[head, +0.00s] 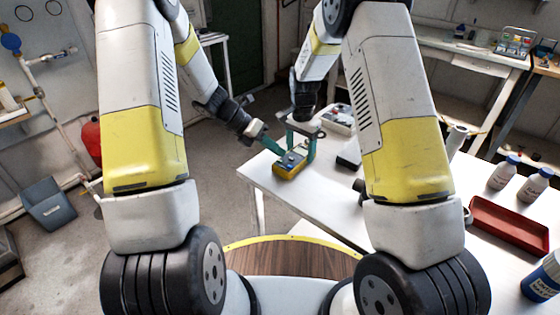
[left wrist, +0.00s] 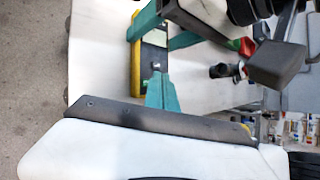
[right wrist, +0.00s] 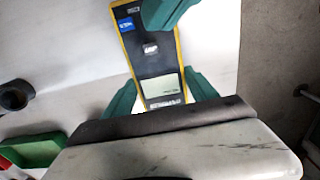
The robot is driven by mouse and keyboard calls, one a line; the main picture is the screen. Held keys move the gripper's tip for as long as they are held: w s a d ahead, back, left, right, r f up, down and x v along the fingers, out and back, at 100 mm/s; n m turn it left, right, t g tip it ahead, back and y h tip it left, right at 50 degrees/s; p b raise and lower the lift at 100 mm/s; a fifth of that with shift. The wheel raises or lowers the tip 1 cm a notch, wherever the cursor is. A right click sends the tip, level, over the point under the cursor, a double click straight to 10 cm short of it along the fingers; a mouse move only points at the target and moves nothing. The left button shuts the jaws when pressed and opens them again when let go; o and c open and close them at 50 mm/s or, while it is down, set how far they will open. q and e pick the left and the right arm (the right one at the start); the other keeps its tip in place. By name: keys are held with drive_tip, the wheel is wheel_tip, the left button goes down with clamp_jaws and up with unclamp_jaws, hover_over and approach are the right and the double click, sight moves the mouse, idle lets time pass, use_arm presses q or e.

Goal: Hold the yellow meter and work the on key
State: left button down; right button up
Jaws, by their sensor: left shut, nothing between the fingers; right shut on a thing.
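The yellow meter (head: 289,167) has a dark face and is near the left end of the white table. My right gripper (head: 301,150) is shut on it from above, with a teal finger on each side. In the right wrist view the meter (right wrist: 151,62) shows a pale display, a light key and a blue patch. I cannot tell if it touches the table. My left gripper (head: 275,147) is shut and empty, close beside the meter. Its teal fingers (left wrist: 160,88) point at the meter's face in the left wrist view; contact is unclear. They also show in the right wrist view (right wrist: 163,12).
The white table (head: 262,182) carries a grey-white box (head: 340,118), a red tray (head: 508,228) and white bottles (head: 503,173) to the right. A blue-labelled bottle (head: 541,282) stands at the front right. Floor is open left of the table.

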sight(277, 162)
use_arm(q)
drive_tip(key=shift+r, duration=2.5)
use_arm(e)
drive_tip(key=o, duration=1.7)
